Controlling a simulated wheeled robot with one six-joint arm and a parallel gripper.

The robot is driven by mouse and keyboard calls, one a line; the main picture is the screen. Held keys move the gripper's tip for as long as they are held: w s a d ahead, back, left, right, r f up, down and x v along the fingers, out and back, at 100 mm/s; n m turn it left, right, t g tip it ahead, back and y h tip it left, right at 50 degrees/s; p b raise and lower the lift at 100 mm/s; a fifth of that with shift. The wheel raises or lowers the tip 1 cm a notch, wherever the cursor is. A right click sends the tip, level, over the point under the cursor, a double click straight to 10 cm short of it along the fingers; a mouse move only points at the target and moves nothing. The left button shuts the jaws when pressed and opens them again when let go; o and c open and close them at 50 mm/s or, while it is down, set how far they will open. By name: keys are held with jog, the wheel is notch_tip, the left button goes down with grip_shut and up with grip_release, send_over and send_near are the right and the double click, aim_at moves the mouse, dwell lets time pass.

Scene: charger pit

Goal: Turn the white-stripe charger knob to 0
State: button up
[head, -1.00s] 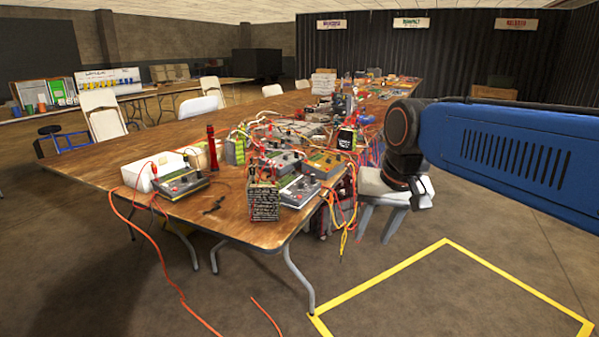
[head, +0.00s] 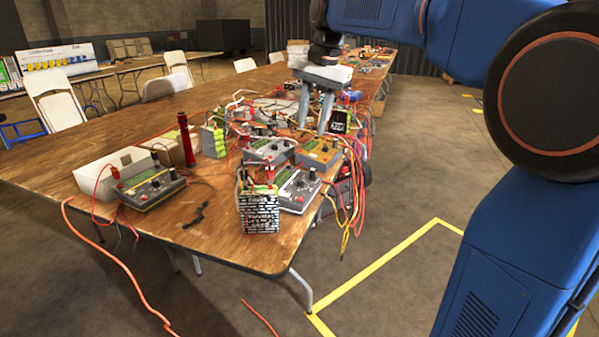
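Several chargers with knobs sit on the wooden table: a grey one (head: 152,188) at the left by a white box, a grey one (head: 270,149) farther back, an orange-faced one (head: 319,152), and a grey one (head: 299,191) near the front corner with a pale edge. I cannot tell for sure which bears the white stripe, and the knob markings are too small to read. My gripper (head: 313,118) is above the table behind the chargers, pointing down. Its two grey fingers stand apart, with nothing seen between them. The fingertips overlap clutter in the view, so their height is unclear.
A black-and-white patterned battery block (head: 260,213) stands in front of the corner charger. A red cylinder (head: 187,142) and a green battery pack (head: 213,141) stand left of the middle. Loose red, orange and yellow wires (head: 347,195) hang over the right edge. The white box (head: 112,170) stands at the left.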

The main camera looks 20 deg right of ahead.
aim_at(301, 180)
jog(key=f, duration=0.5)
jog(key=w+a+f, duration=0.1)
jog(key=f, duration=0.5)
jog(key=w+a+f, duration=0.1)
jog(key=f, duration=0.4)
jog(key=shift+f, duration=0.4)
jog(key=shift+c, duration=0.5)
grip_shut()
